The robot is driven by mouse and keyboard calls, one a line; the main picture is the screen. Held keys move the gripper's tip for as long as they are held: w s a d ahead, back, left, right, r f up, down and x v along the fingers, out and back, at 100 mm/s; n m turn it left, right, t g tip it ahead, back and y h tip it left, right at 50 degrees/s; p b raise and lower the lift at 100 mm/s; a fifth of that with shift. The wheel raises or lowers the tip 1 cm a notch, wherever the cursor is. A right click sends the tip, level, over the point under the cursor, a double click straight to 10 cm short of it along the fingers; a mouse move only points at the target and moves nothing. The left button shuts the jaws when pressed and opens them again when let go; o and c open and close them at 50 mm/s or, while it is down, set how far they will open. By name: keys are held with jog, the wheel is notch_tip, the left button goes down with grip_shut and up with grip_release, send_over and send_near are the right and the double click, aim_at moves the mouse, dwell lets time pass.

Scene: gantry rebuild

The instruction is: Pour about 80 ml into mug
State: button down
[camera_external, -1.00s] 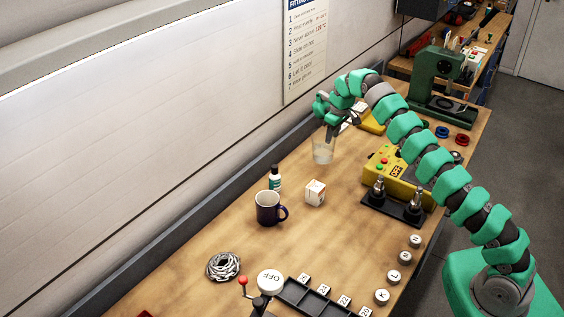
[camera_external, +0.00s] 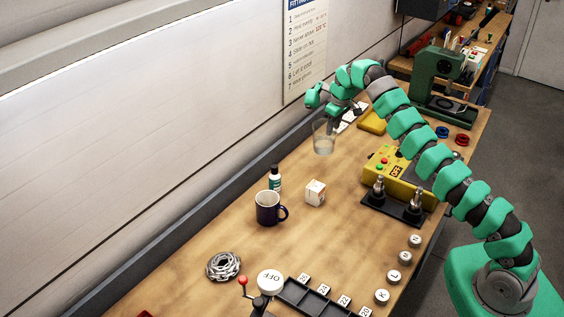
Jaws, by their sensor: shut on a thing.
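The mug (camera_external: 268,208) is dark blue with a pale inside and stands upright on the bench, its handle to the right. A clear beaker (camera_external: 323,142) is behind it and to the right, upright, with what looks like clear liquid in its lower part. My gripper (camera_external: 333,122) is shut on the beaker near its upper right side and holds it, seemingly just above the bench. The fingertips are small and partly hidden by the arm and glass.
A dark-capped bottle (camera_external: 275,180) stands right behind the mug, and a small white box (camera_external: 315,192) stands to its right. A yellow control box (camera_external: 395,178) and a black stand with metal fittings (camera_external: 397,207) lie farther right.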

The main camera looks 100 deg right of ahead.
jog(key=shift+w+a+r+p, duration=0.1)
jog(key=shift+w+r+p, duration=0.15)
jog(key=shift+w+p, duration=0.25)
jog(key=w+a+r+n+p, duration=0.1)
jog(key=w+a+p, duration=0.2)
jog(key=w+p, duration=0.4)
jog(key=w+a+r+n+p, duration=0.1)
jog(key=w+a+n+p, duration=0.1)
jog(key=w+a+p, duration=0.2)
jog(key=shift+w+a+r+y+p, duration=0.2)
jog(key=shift+w+r+y+p, duration=0.2)
jog(key=shift+w+p, duration=1.9)
jog(key=shift+s+r+p, duration=0.15)
jog(key=shift+s+p, duration=0.25)
jog(key=w+a+r+g+h+b, duration=0.3)
jog(key=w+a+g+h+b, duration=0.2)
jog(key=b, duration=0.6)
jog(key=shift+a+r+n+h+b, duration=0.35)
jog(key=shift+a+h, duration=0.75)
jog(key=shift+h, duration=0.6)
jog(key=shift+w+a+f+n+g+h+b, duration=0.15)
jog(key=shift+w+a+g+h+b, duration=0.1)
jog(key=shift+a+g+h+b, duration=0.25)
jog(key=shift+w+a+f+g+h+b, duration=0.25)
jog(key=shift+h+b, duration=0.2)
jog(key=shift+h, duration=0.25)
jog(key=shift+w+a+f+n+g+h+b, duration=0.1)
jog(key=shift+w+a+g+h+b, duration=0.15)
jog(key=shift+a+h+b, duration=0.3)
